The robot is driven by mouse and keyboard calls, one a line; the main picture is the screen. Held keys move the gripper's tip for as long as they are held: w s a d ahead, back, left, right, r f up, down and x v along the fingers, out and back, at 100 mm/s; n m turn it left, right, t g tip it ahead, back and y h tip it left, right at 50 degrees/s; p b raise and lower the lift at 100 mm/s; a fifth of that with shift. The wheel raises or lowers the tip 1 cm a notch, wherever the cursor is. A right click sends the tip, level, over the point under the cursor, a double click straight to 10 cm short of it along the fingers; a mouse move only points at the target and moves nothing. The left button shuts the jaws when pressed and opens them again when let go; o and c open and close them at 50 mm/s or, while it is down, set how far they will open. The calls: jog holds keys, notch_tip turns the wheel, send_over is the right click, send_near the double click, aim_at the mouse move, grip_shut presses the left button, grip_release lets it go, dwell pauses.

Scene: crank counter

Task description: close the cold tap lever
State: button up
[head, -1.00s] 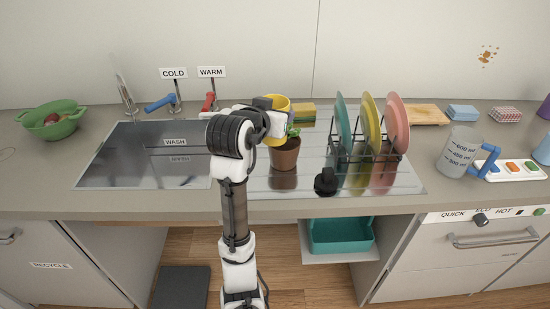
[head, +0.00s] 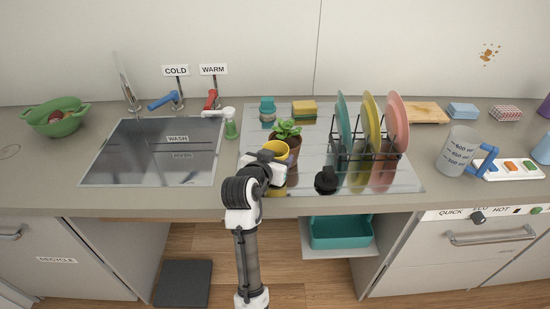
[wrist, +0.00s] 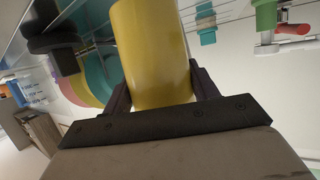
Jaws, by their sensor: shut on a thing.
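The blue cold tap lever (head: 162,100) is at the back of the counter, left of the red warm lever (head: 211,98), under the COLD sign (head: 175,70). It slants down to the left from its post, and nothing touches it. My gripper (head: 270,160) is well to the right and nearer the front. It is shut on a yellow cup (head: 275,149), which hides part of the plant pot behind it. In the wrist view the yellow cup (wrist: 150,50) sits between both fingers. The blue lever does not show clearly there.
The sink (head: 150,165) lies in front of the taps. A green-bodied bottle (head: 231,128) stands at its right back corner. A potted plant (head: 286,131), dish rack with plates (head: 370,150) and black lidded object (head: 326,180) surround my gripper. A green colander (head: 58,118) is at left.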

jog(key=shift+f, duration=0.35)
jog(key=shift+f, duration=0.1)
jog(key=shift+f, duration=0.1)
jog(key=o, duration=1.2)
jog(key=shift+r, duration=0.2)
jog(key=shift+s+a, duration=0.15)
jog(key=shift+s, duration=0.15)
jog(key=b+v, duration=0.4)
jog(key=v, duration=0.7)
jog(key=shift+s+r, duration=0.1)
jog(key=shift+s, duration=0.1)
